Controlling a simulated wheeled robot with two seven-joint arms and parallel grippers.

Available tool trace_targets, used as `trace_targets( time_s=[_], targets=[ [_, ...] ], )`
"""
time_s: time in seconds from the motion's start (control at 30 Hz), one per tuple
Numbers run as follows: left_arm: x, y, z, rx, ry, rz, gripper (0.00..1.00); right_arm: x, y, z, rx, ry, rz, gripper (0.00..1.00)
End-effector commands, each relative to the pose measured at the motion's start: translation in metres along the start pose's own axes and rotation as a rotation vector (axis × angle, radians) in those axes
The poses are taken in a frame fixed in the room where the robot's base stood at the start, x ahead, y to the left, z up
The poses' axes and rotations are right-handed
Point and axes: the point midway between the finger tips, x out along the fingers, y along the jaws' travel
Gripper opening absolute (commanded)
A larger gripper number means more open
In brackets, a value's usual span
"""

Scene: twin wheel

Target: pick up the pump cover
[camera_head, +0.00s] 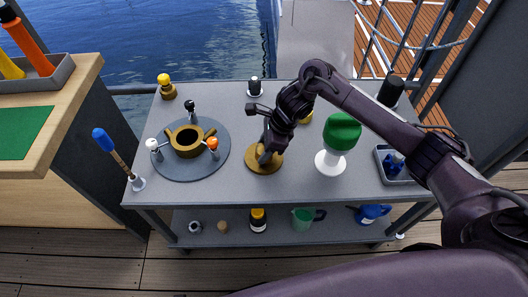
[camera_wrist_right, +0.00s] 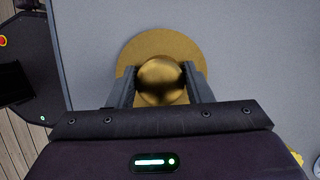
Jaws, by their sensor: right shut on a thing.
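The pump cover (camera_head: 276,163) is a flat gold disc at the middle of the grey table, to the right of the pump body. In the right wrist view its disc (camera_wrist_right: 160,42) lies beyond a round gold knob (camera_wrist_right: 163,82). My right gripper (camera_head: 264,155) reaches down over the cover, and its two fingers close on the knob from both sides. The cover looks level, at or near the tabletop; I cannot tell if there is a gap beneath it. The gripper hides part of the cover in the head view. My left gripper is not in view.
A gold pump body (camera_head: 188,144) sits on a round grey plate (camera_head: 164,170) with small knobbed posts around it. A green-topped white object (camera_head: 331,160) stands close right of the cover. A grey tray (camera_head: 393,177) is at the right. The table's front middle is clear.

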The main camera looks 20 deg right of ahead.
Motion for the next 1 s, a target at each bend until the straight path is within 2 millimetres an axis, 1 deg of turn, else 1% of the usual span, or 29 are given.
trace_targets(
  time_s=[0.17,0.27,0.37,0.47,0.53,0.6,0.8,0.9,1.0],
  targets=[
    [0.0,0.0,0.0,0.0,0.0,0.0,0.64,-0.005,-0.001,0.002,-0.001,-0.001,-0.002,0.12],
    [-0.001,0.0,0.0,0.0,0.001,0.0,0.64,-0.013,-0.001,0.006,-0.003,-0.002,-0.003,0.12],
    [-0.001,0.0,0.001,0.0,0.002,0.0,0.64,-0.027,-0.001,0.011,-0.004,-0.002,-0.004,0.12],
    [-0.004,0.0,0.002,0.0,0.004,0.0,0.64,-0.049,-0.002,0.02,-0.004,-0.001,-0.007,0.12],
    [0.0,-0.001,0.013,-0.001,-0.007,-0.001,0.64,-0.07,-0.003,0.029,-0.006,-0.001,-0.01,0.12],
    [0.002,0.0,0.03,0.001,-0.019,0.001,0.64,-0.092,-0.003,0.037,-0.006,0.0,-0.01,0.12],
    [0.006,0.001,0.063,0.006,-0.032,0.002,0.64,-0.143,-0.002,0.059,-0.004,0.0,-0.007,0.12],
    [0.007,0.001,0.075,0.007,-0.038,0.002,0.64,-0.161,-0.002,0.066,-0.002,0.0,-0.006,0.12],
    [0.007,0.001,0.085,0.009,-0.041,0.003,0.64,-0.173,-0.001,0.072,-0.002,0.0,-0.005,0.12]
  ],
)
